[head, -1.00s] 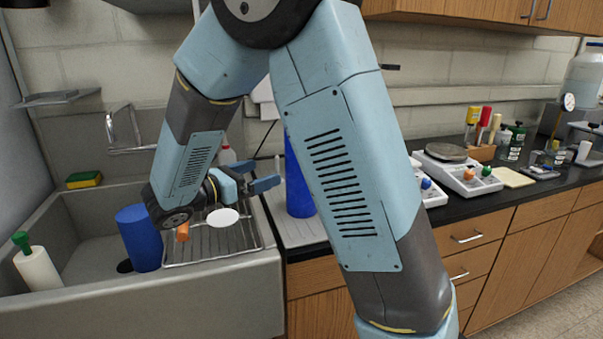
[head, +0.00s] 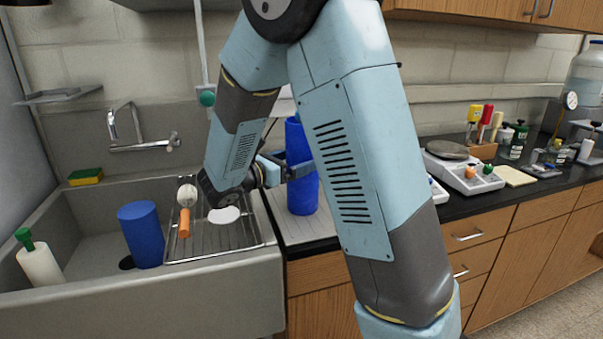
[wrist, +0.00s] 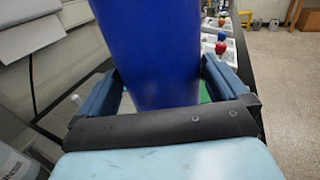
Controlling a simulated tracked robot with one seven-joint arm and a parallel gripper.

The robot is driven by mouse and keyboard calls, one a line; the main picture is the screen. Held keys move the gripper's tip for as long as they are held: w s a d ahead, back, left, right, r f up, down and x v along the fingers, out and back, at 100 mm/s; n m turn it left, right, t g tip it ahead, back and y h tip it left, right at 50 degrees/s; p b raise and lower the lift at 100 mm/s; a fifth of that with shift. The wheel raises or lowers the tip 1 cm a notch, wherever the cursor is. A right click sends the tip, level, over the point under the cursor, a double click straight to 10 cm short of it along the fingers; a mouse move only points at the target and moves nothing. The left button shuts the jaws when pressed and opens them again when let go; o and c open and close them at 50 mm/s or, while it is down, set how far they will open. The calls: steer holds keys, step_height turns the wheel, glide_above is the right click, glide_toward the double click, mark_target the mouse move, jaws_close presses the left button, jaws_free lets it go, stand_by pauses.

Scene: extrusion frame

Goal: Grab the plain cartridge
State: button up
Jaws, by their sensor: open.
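A tall plain blue cylinder (head: 304,192), which looks like a cartridge, stands upright on the counter right of the sink. My arm partly hides it in the head view. In the wrist view the blue cylinder (wrist: 150,45) stands between the two open fingers of my gripper (wrist: 160,90). I cannot tell whether either finger touches it. A second blue cylinder (head: 141,236) stands in the sink, apart from the gripper.
The sink (head: 90,300) holds a drying rack (head: 205,240) with a brush and a white round item. A white bottle with a green top (head: 38,262) stands in the sink. A faucet (head: 145,143) is behind. Scales (head: 465,173) and bottles stand on the right counter.

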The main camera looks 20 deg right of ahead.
steer(key=shift+x, duration=1.55)
steer(key=shift+f, duration=0.1)
steer(key=shift+c, duration=0.4)
steer(key=c, duration=1.1)
steer(key=shift+o, duration=0.2)
